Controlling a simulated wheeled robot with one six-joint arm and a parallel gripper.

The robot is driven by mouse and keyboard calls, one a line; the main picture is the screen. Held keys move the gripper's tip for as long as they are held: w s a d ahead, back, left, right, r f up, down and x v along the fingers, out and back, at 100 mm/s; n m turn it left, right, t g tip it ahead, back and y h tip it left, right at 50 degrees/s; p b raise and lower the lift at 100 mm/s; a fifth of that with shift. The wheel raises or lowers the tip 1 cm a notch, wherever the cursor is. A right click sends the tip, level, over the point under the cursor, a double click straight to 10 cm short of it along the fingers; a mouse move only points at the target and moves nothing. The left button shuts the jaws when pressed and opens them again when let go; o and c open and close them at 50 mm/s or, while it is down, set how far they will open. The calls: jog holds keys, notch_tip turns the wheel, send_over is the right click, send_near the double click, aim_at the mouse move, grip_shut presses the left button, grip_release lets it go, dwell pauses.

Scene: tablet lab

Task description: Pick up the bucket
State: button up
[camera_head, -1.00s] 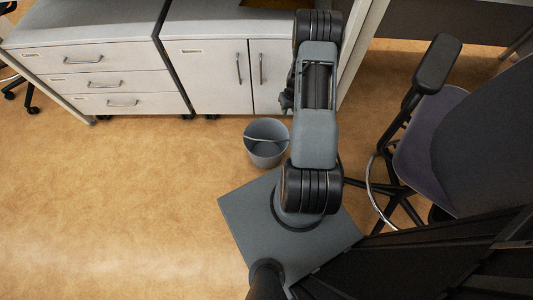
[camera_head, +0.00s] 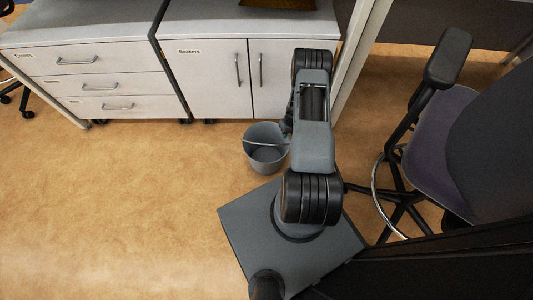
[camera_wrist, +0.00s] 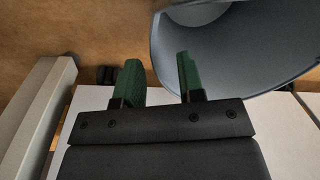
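A grey bucket (camera_head: 266,158) with a thin handle across its top stands upright on the floor, just left of my arm in the head view. In the wrist view its open mouth and inner wall (camera_wrist: 225,50) fill the upper right. My gripper (camera_wrist: 158,85) shows two green fingers with a clear gap between them and nothing held. The right finger is close to or overlapping the bucket's rim; I cannot tell if they touch. In the head view my fingers are mostly hidden by the arm, close to the bucket's right side.
White cabinets with a "Beakers" label (camera_head: 207,80) stand behind the bucket, with a drawer unit (camera_head: 95,75) to their left. An office chair (camera_head: 440,150) stands at right, its base near my arm. The tan floor (camera_head: 120,200) at left is clear.

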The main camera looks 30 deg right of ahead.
notch_tip(320, 180, down, 5)
jog(key=shift+w+r+b, duration=0.1)
jog(key=shift+b, duration=0.95)
jog(key=shift+c, duration=0.5)
grip_shut()
